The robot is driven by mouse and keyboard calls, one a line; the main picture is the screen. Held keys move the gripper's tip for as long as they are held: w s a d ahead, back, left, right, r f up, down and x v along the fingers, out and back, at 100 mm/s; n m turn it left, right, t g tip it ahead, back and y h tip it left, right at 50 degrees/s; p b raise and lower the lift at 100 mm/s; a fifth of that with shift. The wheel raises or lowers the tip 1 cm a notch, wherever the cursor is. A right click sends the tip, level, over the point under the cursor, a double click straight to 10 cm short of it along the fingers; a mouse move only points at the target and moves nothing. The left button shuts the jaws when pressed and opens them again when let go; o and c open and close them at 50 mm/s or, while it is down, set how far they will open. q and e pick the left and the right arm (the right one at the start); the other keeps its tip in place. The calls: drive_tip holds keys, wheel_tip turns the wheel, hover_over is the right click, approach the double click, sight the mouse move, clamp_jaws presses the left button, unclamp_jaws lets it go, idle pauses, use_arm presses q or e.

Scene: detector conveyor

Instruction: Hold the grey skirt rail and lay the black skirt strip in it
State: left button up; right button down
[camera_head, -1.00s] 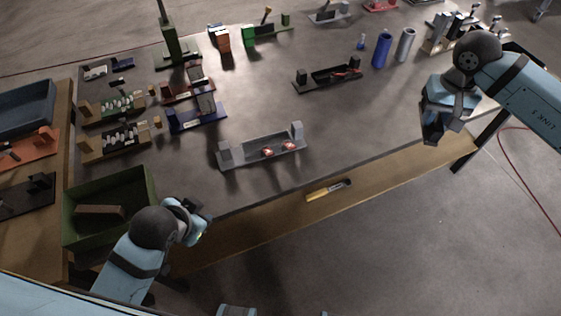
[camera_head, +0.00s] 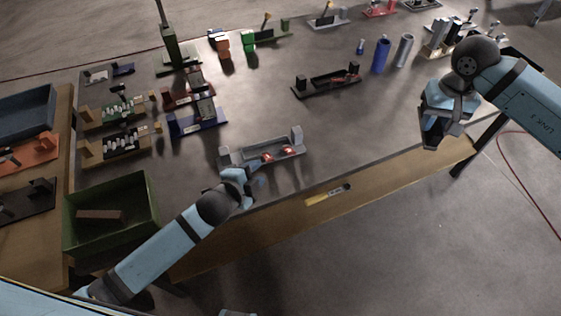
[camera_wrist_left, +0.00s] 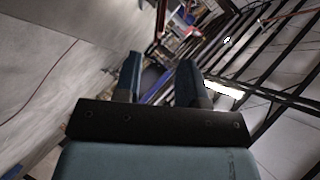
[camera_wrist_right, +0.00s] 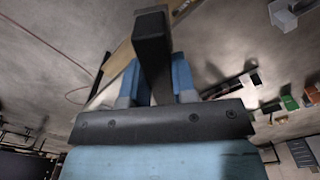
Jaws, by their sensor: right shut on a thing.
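The grey skirt rail (camera_head: 292,154) lies near the front edge of the table, with an upright block at each end and two red-lit spots in its channel. My left gripper (camera_head: 256,178) is at its front left side, partly covering it; I cannot tell whether they touch. In the left wrist view the left fingers (camera_wrist_left: 158,80) stand apart with nothing held between them. My right gripper (camera_wrist_right: 153,85) is shut on a dark bar, the black skirt strip (camera_wrist_right: 152,42). In the head view the right gripper (camera_head: 440,118) hangs off the table's right front edge, with the strip pointing down.
A black rail-like fixture (camera_head: 325,84) lies farther back. Blue (camera_head: 381,56) and grey (camera_head: 403,50) cylinders stand right of it. A blue fixture (camera_head: 196,122) is left of the grey rail.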

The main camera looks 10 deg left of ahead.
sight(269, 161)
use_arm(q)
drive_tip(key=x, duration=1)
drive_tip(key=shift+s, duration=0.1)
clamp_jaws()
unclamp_jaws()
drive_tip(key=shift+a, duration=0.1)
